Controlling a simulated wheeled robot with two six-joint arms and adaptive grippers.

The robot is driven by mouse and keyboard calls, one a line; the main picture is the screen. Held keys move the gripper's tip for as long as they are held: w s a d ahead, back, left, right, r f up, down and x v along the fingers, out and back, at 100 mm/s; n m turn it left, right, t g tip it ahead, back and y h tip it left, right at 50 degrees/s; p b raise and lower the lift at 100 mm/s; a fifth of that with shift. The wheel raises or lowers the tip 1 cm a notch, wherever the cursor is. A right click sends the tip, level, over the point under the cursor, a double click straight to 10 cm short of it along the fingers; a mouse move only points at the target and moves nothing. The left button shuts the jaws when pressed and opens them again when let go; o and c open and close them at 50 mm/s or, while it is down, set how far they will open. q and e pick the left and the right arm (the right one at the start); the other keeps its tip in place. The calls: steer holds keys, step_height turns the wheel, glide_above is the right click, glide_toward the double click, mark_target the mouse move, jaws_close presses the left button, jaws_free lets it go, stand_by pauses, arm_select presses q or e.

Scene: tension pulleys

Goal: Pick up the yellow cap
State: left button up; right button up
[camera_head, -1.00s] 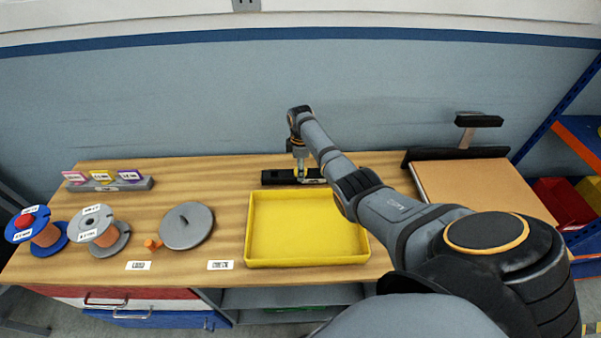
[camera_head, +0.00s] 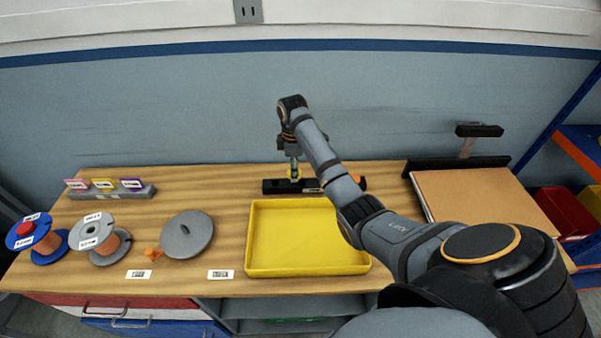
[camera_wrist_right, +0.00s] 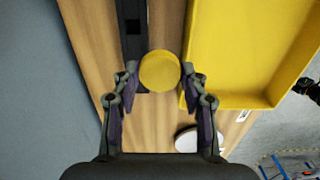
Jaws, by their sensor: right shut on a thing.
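The yellow cap (camera_wrist_right: 160,71) is a round disc between the fingertips of my right gripper (camera_wrist_right: 160,79) in the wrist view. Both fingers touch its sides, and the gripper is shut on it. In the head view, the right gripper (camera_head: 293,164) points down with the cap (camera_head: 294,174) at its tips, over the black block (camera_head: 275,187) behind the yellow tray. A small gap seems to lie between cap and block, but the height is hard to tell. My left gripper is not in view.
The empty yellow tray (camera_head: 305,238) lies in front of the black block. Spools (camera_head: 98,236), a grey disc (camera_head: 187,234) and a small orange part (camera_head: 153,254) stand at left. A label rack (camera_head: 110,192) is at back left, a cardboard-coloured board (camera_head: 475,196) at right.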

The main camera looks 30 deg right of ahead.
mark_target(289, 172)
steer(key=a, duration=0.1)
steer(key=s+a+r, duration=0.1)
steer(key=a, duration=0.1)
steer(key=shift+s+r, duration=0.15)
steer(key=shift+s, duration=0.15)
steer(key=s+a+p, duration=0.1)
steer(key=a+r+p, duration=0.1)
steer(key=a+p, duration=0.1)
steer(key=s+a+r+p, duration=0.1)
steer(key=shift+s+a+r+p, duration=0.2)
steer(key=shift+s+a+p, duration=0.15)
